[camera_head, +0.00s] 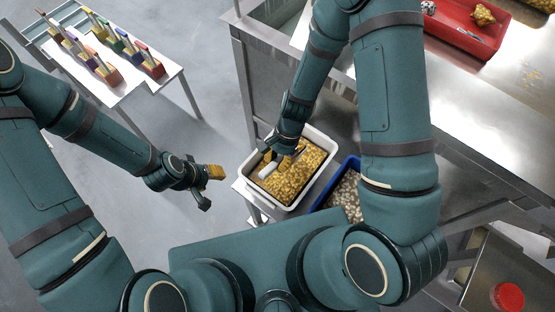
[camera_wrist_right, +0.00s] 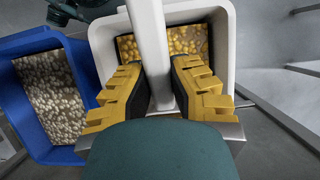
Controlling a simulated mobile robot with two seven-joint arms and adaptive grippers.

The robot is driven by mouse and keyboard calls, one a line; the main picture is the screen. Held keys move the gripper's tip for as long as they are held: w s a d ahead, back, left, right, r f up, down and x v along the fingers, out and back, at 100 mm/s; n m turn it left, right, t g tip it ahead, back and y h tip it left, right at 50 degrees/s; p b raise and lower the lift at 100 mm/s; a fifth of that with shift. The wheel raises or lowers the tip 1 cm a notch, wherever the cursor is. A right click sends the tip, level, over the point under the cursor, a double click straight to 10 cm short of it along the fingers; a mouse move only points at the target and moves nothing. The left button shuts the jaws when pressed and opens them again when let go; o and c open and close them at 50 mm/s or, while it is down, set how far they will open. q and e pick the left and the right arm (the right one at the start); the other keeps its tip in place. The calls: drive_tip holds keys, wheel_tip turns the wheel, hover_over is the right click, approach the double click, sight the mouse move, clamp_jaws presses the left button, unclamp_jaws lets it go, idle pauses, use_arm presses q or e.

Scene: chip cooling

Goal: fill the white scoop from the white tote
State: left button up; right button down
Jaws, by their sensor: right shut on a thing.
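The white tote (camera_head: 262,196) stands below the bench edge and holds a bed of yellow pieces (camera_head: 300,172). My right gripper (camera_head: 279,153) is over the left part of the tote, shut on the white scoop (camera_head: 267,170). In the right wrist view, the scoop's white handle (camera_wrist_right: 152,45) runs between the gold finger pads of the gripper (camera_wrist_right: 158,92). The scoop's bowl is mostly hidden, so I cannot tell how much is in it. My left gripper (camera_head: 212,187) is open and empty, left of the tote.
A blue tote (camera_head: 324,196) with pale pieces stands right beside the white tote. A steel bench (camera_head: 490,110) with a red tray (camera_head: 462,30) is at the right. A white table (camera_head: 118,88) with several coloured blocks is at the upper left. Floor between is clear.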

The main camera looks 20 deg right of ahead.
sight(278, 160)
drive_tip(key=shift+r+p, duration=2.75)
drive_tip(key=shift+r, duration=0.8)
use_arm(q)
wheel_tip(278, 160, up, 7)
drive_tip(key=shift+a+f, duration=0.15)
drive_tip(key=shift+f, duration=0.05)
drive_tip(key=shift+s, duration=0.1)
use_arm(e)
drive_tip(key=shift+f, duration=0.1)
use_arm(q)
drive_tip(key=shift+a, duration=0.1)
use_arm(e)
drive_tip(key=shift+d, duration=0.1)
